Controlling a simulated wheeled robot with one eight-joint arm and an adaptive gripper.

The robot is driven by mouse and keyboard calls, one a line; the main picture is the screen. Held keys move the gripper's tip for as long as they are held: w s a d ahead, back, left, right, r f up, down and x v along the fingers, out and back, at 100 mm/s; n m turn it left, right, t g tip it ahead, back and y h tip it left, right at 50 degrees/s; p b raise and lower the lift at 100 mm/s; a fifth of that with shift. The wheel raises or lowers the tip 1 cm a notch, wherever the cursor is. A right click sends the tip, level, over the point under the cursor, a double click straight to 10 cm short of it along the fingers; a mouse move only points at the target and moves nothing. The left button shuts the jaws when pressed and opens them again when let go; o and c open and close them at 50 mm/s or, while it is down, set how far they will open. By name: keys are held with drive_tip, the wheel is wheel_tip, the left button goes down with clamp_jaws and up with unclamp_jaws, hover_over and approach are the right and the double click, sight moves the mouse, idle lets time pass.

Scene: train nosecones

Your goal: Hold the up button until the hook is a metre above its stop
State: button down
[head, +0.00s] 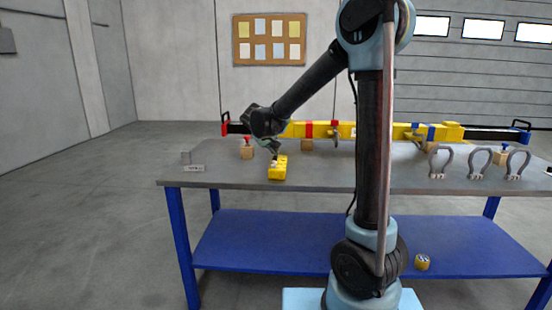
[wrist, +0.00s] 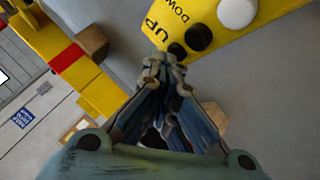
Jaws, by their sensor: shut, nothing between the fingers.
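A yellow control pendant (head: 278,172) lies near the front edge of the table, left of my arm. In the wrist view the pendant (wrist: 222,40) shows two black buttons and a white button. The up button (wrist: 176,50) is the black one beside the word UP; the other black button (wrist: 198,37) is beside DOWN. My gripper (head: 275,151) is above the pendant, pointing down. In the wrist view my gripper's fingertips (wrist: 163,64) are together and empty, right beside the up button. I cannot tell whether they touch it. I cannot make out the crane hook or its stop.
A yellow lifting beam (head: 295,130) with red and blue bands lies along the back of the grey table (head: 225,176) on wooden blocks (head: 247,153). Several grey shackles (head: 437,163) stand at the right. A small grey block with a label (head: 193,168) is at the left edge.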

drive_tip(key=shift+r, duration=0.85)
drive_tip(key=shift+r, duration=2.5)
